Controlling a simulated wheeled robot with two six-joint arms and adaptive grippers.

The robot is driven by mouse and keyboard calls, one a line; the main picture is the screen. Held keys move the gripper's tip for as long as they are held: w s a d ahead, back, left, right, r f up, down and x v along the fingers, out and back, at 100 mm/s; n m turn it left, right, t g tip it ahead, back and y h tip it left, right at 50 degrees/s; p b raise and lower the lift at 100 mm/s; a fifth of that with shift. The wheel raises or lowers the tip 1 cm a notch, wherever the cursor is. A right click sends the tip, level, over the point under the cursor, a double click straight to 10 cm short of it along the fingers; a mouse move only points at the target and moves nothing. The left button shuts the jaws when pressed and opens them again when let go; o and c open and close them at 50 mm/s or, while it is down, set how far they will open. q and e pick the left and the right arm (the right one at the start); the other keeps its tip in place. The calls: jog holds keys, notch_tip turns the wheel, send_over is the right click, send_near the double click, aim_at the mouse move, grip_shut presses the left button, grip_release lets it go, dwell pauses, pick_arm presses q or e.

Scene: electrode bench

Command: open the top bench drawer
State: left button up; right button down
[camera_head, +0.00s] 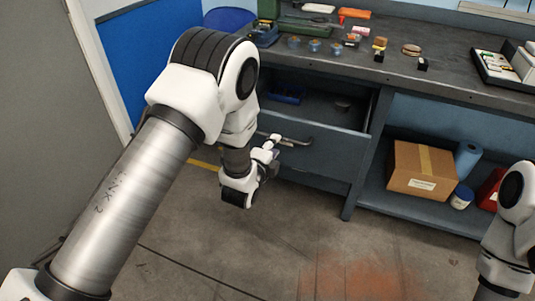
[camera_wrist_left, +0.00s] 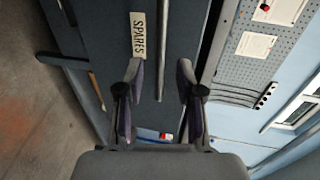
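The top bench drawer (camera_head: 330,152) stands pulled out below the worktop, with its inside showing from above. A light bar handle (camera_head: 296,142) runs along its front. My left gripper (camera_head: 269,158) is low at the left end of this handle, partly covered by my own wrist. In the left wrist view my left gripper (camera_wrist_left: 160,88) has its two fingers well apart. A thin bar (camera_wrist_left: 163,40) runs between them, with no finger clearly touching it. A SPARES label (camera_wrist_left: 137,36) is beside the bar on the dark front. My right gripper is out of view.
Inside the drawer are a blue tray (camera_head: 288,94) and a small round item (camera_head: 343,105). The worktop (camera_head: 455,78) carries tape rolls, small parts and a tray. A cardboard box (camera_head: 421,170) stands on the lower shelf at right. The floor in front is clear.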

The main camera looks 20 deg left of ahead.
pick_arm(q)
jog(key=v, duration=0.6)
jog(key=shift+s, duration=0.1)
jog(key=s+a+f+n+g, duration=0.2)
jog(key=s+f+n+g, duration=0.35)
jog(key=s+f, duration=0.7)
jog(key=s+a+f+n+g, duration=0.3)
jog(key=s+f+n+g, duration=0.25)
jog(key=s+f, duration=0.65)
jog(key=s+n+g, duration=0.4)
jog(key=s+n, duration=0.2)
jog(key=s, duration=0.3)
notch_tip(320, 180, up, 14)
jog(key=n+p, duration=0.1)
jog(key=p, duration=1.2)
jog(key=shift+s+d+n+g+y, duration=0.15)
jog(key=shift+d+n+g+y, duration=0.15)
jog(key=shift+d+n, duration=0.1)
